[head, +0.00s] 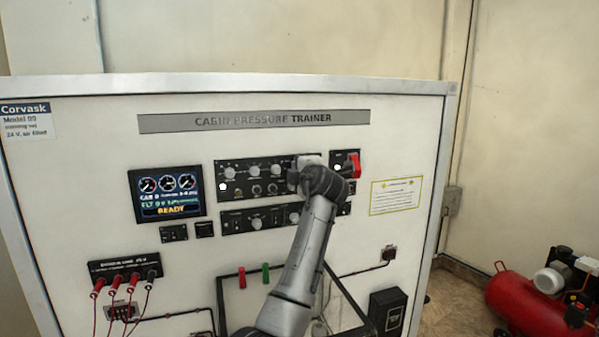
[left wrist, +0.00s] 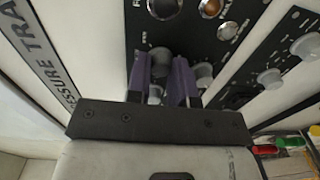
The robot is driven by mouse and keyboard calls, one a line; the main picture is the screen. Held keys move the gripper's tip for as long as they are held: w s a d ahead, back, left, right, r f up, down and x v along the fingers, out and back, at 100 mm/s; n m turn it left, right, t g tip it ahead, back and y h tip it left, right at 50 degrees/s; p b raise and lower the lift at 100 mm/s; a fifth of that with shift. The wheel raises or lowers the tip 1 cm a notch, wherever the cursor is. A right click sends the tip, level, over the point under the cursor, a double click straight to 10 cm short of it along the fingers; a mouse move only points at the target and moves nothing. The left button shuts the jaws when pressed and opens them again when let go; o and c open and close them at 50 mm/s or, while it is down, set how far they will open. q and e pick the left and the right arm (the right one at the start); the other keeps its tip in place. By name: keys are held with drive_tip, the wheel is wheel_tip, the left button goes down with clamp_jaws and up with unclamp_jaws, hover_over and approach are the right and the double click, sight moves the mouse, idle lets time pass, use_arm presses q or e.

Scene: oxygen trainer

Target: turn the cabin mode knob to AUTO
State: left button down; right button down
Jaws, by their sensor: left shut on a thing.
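The trainer's upper black control panel (head: 240,190) carries a row of light knobs and round fittings. My left gripper (head: 303,170) is at the right end of this panel, and my dark wrist hides that part in the head view. In the left wrist view, the purple fingers of my left gripper (left wrist: 163,85) are against the panel, shut on a grey knob (left wrist: 158,62) between them. I take it to be the cabin mode knob, but its label and pointer cannot be read. Another grey knob (left wrist: 204,72) sits just right of the fingers. My right gripper is not in view.
A red handle (head: 351,165) is close to the right of my wrist. A lower knob panel (head: 255,219) lies underneath. A lit display (head: 167,194) reading READY is at left. Red leads (head: 98,290) hang at lower left. A red compressor (head: 535,300) stands at right.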

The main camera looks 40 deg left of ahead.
use_arm(q)
drive_tip(key=shift+n, duration=1.5)
drive_tip(key=c, duration=1)
unclamp_jaws()
drive_tip(key=b+v, duration=0.4)
drive_tip(key=v, duration=1)
drive_tip(key=shift+b, duration=0.3)
drive_tip(key=shift+a, duration=0.1)
